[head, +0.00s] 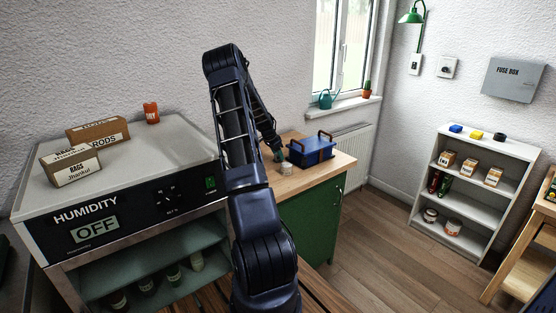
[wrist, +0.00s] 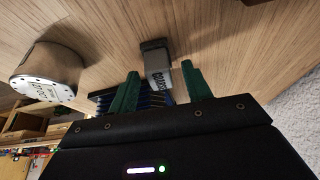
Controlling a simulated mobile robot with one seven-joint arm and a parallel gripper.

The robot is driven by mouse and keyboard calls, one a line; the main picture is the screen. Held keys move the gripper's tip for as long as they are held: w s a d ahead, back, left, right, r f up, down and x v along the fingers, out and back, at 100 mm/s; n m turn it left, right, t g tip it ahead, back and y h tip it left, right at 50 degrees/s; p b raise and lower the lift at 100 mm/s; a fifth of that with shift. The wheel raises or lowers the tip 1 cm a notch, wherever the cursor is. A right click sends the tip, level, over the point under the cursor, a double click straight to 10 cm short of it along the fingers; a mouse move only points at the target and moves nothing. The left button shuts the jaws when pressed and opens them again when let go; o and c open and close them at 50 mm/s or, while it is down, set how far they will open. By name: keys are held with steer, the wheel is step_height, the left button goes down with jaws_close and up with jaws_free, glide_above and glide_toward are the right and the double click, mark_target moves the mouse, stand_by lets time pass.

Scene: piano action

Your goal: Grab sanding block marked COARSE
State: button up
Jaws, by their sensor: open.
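The sanding block marked COARSE (wrist: 157,62) shows in the wrist view on the wooden worktop (wrist: 215,35). It has a dark grey end and a light grey face with the lettering. My gripper (wrist: 160,70) has two green fingers, open and apart, one to either side of the block in the picture. Whether they touch it I cannot tell. In the head view my gripper (head: 279,155) is low over the worktop (head: 306,180), beside the blue box; the block cannot be made out there.
A pale can (head: 287,167) stands close to my gripper; a labelled can (wrist: 48,75) fills the left of the wrist view. A blue box with handles (head: 311,152) is just right of my gripper. The humidity cabinet (head: 130,215) is left, a shelf unit (head: 470,200) right.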

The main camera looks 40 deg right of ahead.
steer(key=shift+d+f, duration=0.15)
steer(key=shift+f, duration=0.2)
steer(key=c, duration=0.9)
steer(key=shift+c, duration=0.2)
